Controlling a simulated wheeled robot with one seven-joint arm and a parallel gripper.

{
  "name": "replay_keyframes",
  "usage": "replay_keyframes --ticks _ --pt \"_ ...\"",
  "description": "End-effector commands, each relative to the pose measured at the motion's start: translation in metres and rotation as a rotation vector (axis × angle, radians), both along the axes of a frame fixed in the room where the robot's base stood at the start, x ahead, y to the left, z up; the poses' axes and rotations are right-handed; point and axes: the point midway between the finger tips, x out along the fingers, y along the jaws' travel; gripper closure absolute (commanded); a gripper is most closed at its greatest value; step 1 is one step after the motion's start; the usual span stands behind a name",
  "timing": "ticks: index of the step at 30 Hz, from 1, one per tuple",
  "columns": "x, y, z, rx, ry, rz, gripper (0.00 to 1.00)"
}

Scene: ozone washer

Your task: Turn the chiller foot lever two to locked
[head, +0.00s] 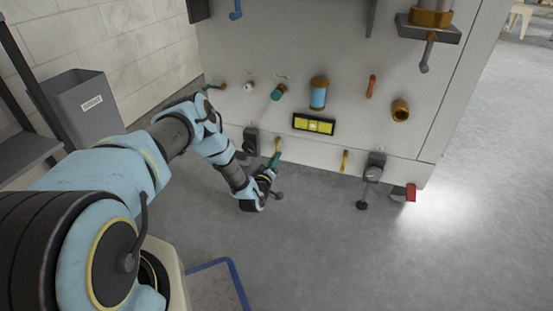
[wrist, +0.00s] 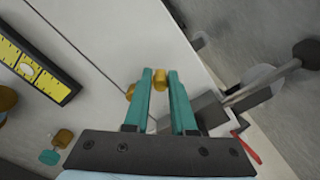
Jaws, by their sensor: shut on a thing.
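The grey chiller cabinet (head: 300,60) has a short brass-yellow lever (head: 277,145) low on its front, beside the left black foot block (head: 251,138). A similar lever (head: 344,160) is by the right foot block (head: 375,167). My gripper (head: 273,160) is low at the left lever. In the wrist view, its teal fingers (wrist: 160,85) are shut on the lever's brass end (wrist: 160,77), which shows between the tips. Another brass part (wrist: 130,91) is just left of them. The lever's lock position cannot be read.
A foot rod with a dark knob (wrist: 305,52) extends beside my gripper. A yellow spirit level (head: 314,124) and several knobs are above on the panel. A red part (head: 410,192) is at the cabinet's right corner. A grey bin (head: 80,105) stands left. Floor in front is open.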

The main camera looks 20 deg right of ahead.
Motion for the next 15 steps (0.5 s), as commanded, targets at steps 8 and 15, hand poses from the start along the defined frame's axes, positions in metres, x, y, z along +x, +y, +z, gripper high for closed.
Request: replay_keyframes --ticks 8,15 --pt "0.008 0.004 0.0045 0.025 -0.036 0.011 1.0" --pt "0.0098 0.0047 0.0056 0.024 -0.04 0.014 1.0"
